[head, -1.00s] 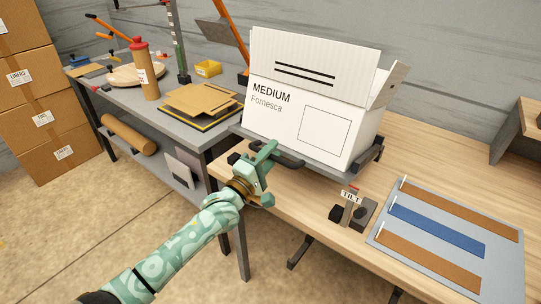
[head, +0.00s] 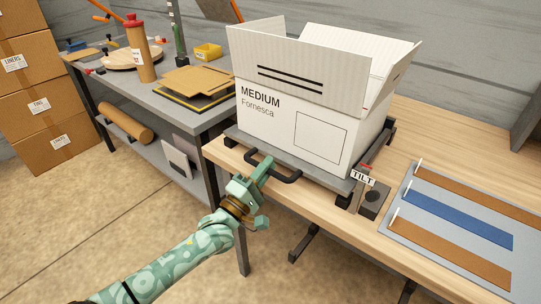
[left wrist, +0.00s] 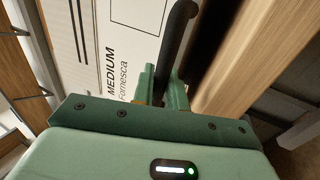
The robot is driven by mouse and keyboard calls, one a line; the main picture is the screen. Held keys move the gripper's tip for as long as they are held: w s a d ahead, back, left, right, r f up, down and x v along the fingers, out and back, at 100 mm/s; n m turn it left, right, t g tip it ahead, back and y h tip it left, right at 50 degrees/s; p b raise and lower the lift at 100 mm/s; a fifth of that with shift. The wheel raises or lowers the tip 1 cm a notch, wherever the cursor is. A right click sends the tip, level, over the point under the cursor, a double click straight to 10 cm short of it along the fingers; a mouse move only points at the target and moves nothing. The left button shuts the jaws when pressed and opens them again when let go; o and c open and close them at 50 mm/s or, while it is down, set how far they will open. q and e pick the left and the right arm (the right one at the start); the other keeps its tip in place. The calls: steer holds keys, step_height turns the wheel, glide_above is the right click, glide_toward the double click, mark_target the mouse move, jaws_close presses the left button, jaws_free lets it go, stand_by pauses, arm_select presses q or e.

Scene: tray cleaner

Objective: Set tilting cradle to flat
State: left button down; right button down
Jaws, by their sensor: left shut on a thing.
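The tilting cradle (head: 325,178) is a dark grey platform on the wooden bench, with a black bar handle (head: 287,174) at its front edge. It looks level or nearly level with the bench top. A white open box (head: 310,130) marked MEDIUM Fornesca sits upright on it. My left gripper (head: 259,174) is shut on the left part of the handle. In the left wrist view the handle (left wrist: 178,35) runs between the fingers (left wrist: 162,88). A TILT label (head: 362,178) stands at the cradle's front right corner, by a dark block with a knob (head: 374,197). My right gripper is not in view.
A grey mat (head: 408,225) with brown and blue strips lies to the right on the bench. A grey side table (head: 205,121) at the left holds cardboard sheets (head: 197,80) and a brown bottle (head: 139,55). Stacked cartons (head: 45,100) stand far left. The floor before the bench is clear.

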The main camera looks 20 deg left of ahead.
arm_select(q)
step_height(320, 180, down, 2)
steer(key=shift+s+f, duration=0.1)
steer(key=c, duration=1.5)
jaws_free()
steer(key=shift+f, duration=0.1)
